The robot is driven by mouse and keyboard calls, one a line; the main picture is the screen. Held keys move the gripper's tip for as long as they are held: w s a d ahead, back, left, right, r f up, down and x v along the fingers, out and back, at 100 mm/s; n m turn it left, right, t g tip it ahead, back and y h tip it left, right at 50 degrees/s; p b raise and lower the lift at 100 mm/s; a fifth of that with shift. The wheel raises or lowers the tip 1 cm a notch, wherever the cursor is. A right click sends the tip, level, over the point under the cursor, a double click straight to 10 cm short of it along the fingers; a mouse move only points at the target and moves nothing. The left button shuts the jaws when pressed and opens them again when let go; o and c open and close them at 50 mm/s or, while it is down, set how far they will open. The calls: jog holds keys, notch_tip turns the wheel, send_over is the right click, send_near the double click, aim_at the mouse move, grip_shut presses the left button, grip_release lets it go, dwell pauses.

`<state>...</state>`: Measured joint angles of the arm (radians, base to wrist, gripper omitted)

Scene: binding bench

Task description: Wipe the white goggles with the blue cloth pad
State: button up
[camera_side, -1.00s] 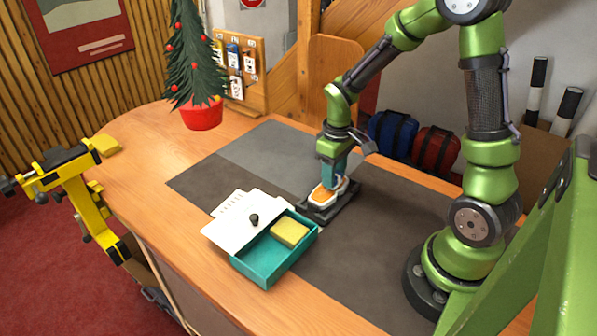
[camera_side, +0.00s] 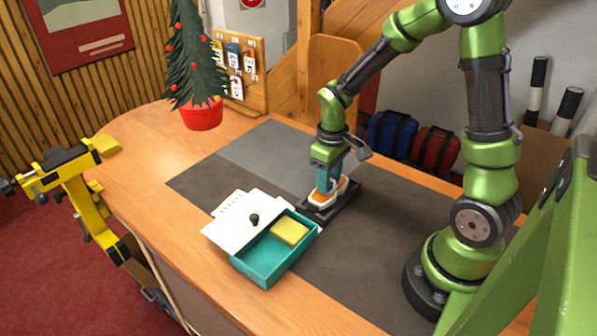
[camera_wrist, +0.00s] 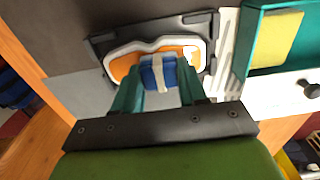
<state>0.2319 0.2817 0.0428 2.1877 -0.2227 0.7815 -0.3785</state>
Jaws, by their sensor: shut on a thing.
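The white goggles (camera_wrist: 123,62) with an orange lens lie on a dark holder (camera_wrist: 98,42) in the wrist view. They also show in the side view (camera_side: 342,185), partly hidden by my gripper. The blue cloth pad (camera_wrist: 152,75), with a pale band across it, is between the teal fingers of my gripper (camera_wrist: 160,88). My gripper is shut on the pad and points down over the goggles. The pad overlaps the lower middle of the lens in the wrist view; I cannot tell whether it touches.
A teal box (camera_side: 262,268) with a yellow pad (camera_side: 290,231) in it stands left of the holder, a white lid with a dark knob (camera_side: 254,219) partly over it. A potted tree (camera_side: 200,115) is at the back left. The grey mat has free room nearby.

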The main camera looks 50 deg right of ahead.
aim_at(319, 198)
jog(key=shift+a, duration=2)
notch_tip(319, 198, up, 8)
jog(key=shift+r, duration=0.1)
